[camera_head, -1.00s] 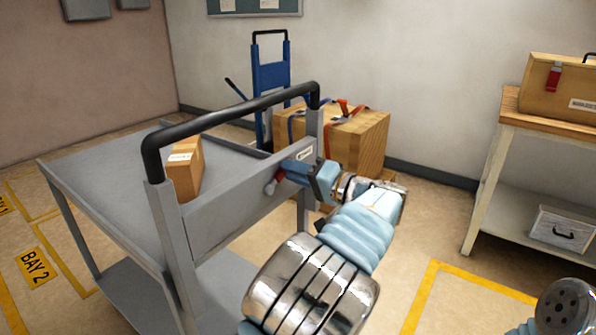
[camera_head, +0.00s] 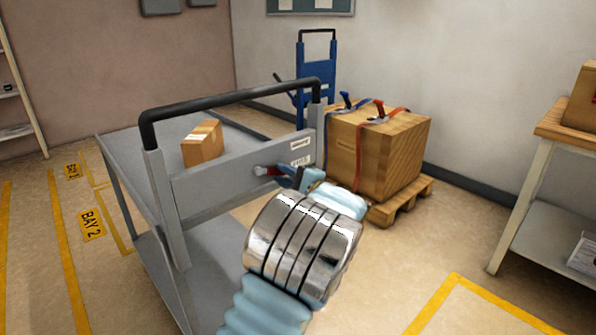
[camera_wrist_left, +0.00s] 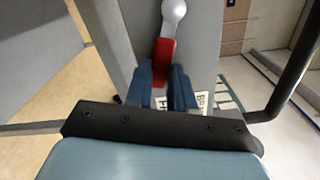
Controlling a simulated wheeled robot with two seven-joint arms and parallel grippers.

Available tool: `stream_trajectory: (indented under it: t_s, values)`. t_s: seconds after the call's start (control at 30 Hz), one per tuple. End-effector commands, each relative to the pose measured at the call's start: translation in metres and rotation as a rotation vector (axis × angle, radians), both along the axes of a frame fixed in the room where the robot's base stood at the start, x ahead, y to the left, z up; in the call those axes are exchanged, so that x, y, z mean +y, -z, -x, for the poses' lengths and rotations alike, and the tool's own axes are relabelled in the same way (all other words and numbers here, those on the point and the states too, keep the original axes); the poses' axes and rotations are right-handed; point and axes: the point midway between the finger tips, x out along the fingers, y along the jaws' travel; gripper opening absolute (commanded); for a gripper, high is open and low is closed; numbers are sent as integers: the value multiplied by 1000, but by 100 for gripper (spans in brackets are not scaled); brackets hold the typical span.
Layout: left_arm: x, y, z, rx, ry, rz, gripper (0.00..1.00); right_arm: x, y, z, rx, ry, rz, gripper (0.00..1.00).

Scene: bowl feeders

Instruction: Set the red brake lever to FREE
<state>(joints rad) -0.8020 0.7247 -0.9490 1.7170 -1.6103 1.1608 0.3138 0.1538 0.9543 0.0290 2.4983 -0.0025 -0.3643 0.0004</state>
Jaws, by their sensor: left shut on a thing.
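The red brake lever (camera_head: 267,171) is on the cart's grey end panel (camera_head: 215,189), below the black handle. In the left wrist view the red lever (camera_wrist_left: 164,55) ends in a pale round knob. My left gripper (camera_head: 285,175) is shut on the lever, with its blue fingers (camera_wrist_left: 164,88) on either side of the red part. My right gripper is out of view.
A cardboard box (camera_head: 203,144) sits on the cart's top. A strapped wooden crate (camera_head: 375,150) on a pallet (camera_head: 402,205) and a blue hand truck (camera_head: 317,72) stand behind. A workbench (camera_head: 553,125) is at the right. Open floor lies between.

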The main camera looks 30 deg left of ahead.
Motion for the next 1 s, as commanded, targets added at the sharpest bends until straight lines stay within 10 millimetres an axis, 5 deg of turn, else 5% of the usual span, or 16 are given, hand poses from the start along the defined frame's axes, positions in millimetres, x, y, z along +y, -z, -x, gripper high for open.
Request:
stream_trajectory:
  t_s: [0.9, 0.93, 1.0]
  values:
    - [1, 12, 5, 176, 2, -61, 0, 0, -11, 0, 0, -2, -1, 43]
    - [1, 12, 5, 176, 2, -61, 26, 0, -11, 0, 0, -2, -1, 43]
    - [1, 12, 4, 175, 2, -61, 37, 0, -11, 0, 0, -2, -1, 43]
